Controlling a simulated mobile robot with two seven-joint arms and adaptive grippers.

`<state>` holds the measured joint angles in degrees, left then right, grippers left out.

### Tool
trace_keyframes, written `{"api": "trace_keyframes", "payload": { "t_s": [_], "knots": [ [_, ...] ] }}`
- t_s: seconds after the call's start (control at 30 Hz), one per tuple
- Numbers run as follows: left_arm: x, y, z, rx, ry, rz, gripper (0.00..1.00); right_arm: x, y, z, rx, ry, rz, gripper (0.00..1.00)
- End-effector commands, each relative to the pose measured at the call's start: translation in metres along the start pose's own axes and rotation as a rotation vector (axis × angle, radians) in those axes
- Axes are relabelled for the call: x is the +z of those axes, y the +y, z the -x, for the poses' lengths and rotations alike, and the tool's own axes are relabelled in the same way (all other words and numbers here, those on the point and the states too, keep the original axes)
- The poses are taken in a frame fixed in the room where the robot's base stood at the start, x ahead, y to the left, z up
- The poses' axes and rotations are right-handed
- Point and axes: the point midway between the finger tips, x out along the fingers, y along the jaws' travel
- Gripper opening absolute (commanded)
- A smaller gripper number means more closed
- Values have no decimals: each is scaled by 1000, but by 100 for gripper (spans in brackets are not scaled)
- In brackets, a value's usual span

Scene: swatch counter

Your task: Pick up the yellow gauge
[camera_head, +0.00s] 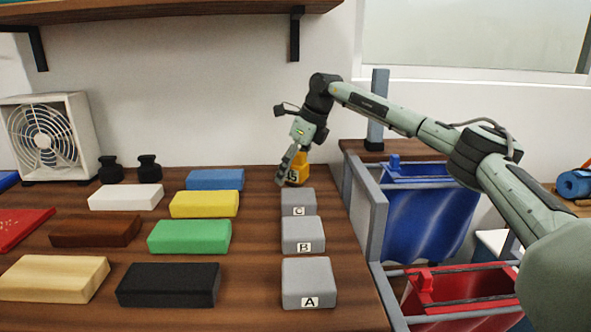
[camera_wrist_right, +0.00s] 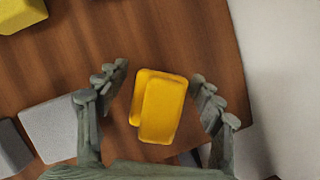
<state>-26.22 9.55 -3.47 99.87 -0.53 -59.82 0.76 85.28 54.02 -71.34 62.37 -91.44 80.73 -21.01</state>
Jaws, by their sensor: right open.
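In the right wrist view the gauge (camera_wrist_right: 160,105) lies between my two fingers, with clear gaps on both sides. My right gripper (camera_head: 288,170) is open and points down at the gauge, hiding part of it in the head view. My left gripper is not in view.
Grey blocks C (camera_head: 298,201), B (camera_head: 302,235) and A (camera_head: 308,283) stand in a row in front. A yellow slab (camera_head: 205,204) and other coloured slabs lie left. Blue (camera_head: 428,215) and red (camera_head: 462,295) bins stand right of the counter; a wall is behind.

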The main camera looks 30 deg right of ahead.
Motion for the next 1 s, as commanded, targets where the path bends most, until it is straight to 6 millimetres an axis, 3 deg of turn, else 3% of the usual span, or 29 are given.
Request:
{"api": "trace_keyframes", "payload": {
  "t_s": [0.1,0.57,0.83,1.0],
  "knots": [
    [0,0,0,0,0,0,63,0,0,0,0,0,0,65],
    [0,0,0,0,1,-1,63,0,0,1,0,-1,0,9],
    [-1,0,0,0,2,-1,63,3,0,5,0,-2,0,9],
    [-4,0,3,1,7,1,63,14,0,30,-1,-5,1,9]
  ]
}}
